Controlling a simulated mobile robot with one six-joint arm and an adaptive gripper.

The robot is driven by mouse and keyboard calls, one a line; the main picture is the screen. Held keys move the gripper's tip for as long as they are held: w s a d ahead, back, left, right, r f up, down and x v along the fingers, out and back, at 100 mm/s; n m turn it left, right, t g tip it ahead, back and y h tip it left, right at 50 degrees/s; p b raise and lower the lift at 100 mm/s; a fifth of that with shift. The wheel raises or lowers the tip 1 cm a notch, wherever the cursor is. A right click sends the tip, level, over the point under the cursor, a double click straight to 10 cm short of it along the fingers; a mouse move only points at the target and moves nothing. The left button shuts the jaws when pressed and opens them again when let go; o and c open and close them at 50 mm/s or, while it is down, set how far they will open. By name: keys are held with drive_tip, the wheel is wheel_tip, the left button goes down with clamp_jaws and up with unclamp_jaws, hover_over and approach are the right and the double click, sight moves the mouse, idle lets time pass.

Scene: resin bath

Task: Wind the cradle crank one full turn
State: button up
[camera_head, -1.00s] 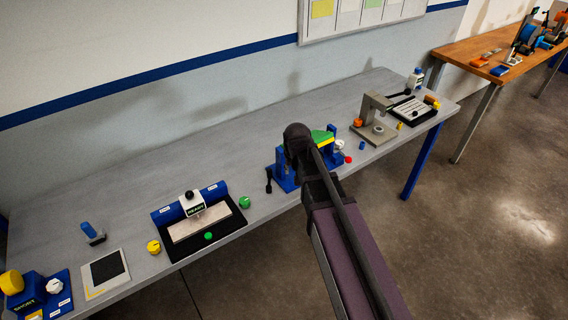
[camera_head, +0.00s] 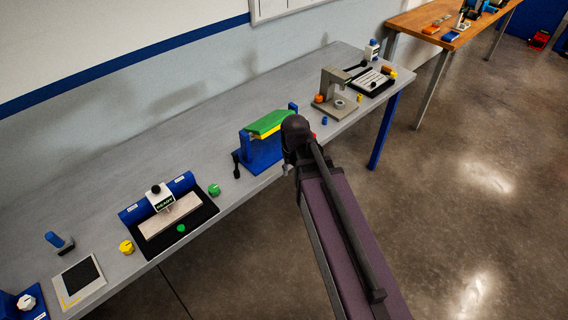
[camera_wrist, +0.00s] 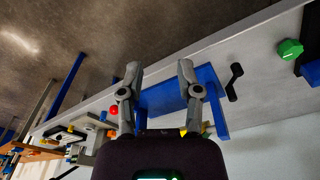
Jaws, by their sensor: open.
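The cradle (camera_head: 262,152) is a blue stand on the grey bench, with a green and yellow piece (camera_head: 268,124) across its top. Its black crank (camera_head: 236,163) sticks out at the left end in the head view. In the wrist view the crank (camera_wrist: 234,82) is right of the blue cradle base (camera_wrist: 178,93). My gripper (camera_wrist: 159,68) is open and empty, its two fingers overlapping the cradle in that view, left of the crank and apart from it. In the head view my arm hides the gripper and the cradle's right end.
A press-like unit marked READY (camera_head: 165,206) and a green knob (camera_head: 215,189) lie left of the cradle. A grey bracket stand (camera_head: 335,95) and a black tray (camera_head: 371,80) stand to its right. Bare bench lies behind the cradle, and open floor in front.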

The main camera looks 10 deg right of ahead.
drive_tip(key=shift+s+d, duration=0.55)
drive_tip(key=shift+s, duration=0.1)
drive_tip(key=shift+o, duration=0.2)
